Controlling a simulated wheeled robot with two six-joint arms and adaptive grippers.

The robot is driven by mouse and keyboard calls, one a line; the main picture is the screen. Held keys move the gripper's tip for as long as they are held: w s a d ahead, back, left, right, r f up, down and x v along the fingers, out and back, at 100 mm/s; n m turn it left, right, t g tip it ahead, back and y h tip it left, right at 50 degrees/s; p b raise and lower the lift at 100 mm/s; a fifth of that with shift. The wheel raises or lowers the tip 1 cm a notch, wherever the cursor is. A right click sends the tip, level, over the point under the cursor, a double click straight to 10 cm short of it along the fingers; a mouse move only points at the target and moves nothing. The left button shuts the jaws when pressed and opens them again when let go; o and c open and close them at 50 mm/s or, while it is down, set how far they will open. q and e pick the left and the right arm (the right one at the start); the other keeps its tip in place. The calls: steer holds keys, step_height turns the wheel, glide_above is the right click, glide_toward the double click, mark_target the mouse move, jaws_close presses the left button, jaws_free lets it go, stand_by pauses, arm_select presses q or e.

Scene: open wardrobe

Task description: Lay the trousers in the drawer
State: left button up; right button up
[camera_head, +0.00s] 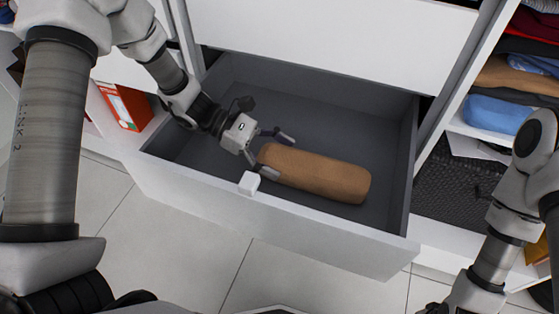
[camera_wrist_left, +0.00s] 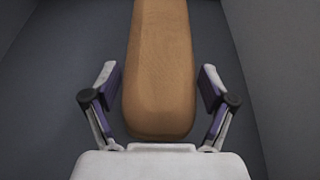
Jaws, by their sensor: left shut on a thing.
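The trousers (camera_head: 315,174) are a tan-brown rolled bundle inside the open grey drawer (camera_head: 310,88). The bundle lies lengthwise across the drawer, on or very close to its floor. My left gripper (camera_head: 277,155) reaches into the drawer and is shut on the bundle's left end, one finger on each side. In the left wrist view the trousers (camera_wrist_left: 160,70) extend straight away between the two fingers of the left gripper (camera_wrist_left: 160,85). My right arm shows at the lower right of the head view, outside the drawer; its fingers are out of frame.
A white drawer front (camera_head: 335,38) closes the space above and behind. Folded clothes (camera_head: 497,113) and a dark woven basket (camera_head: 455,180) are at right.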

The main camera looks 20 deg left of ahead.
arm_select(q)
steer(key=shift+w+f, duration=0.15)
steer(key=shift+f, duration=0.45)
steer(key=shift+f, duration=0.15)
steer(key=o, duration=1.1)
steer(key=shift+o, duration=0.2)
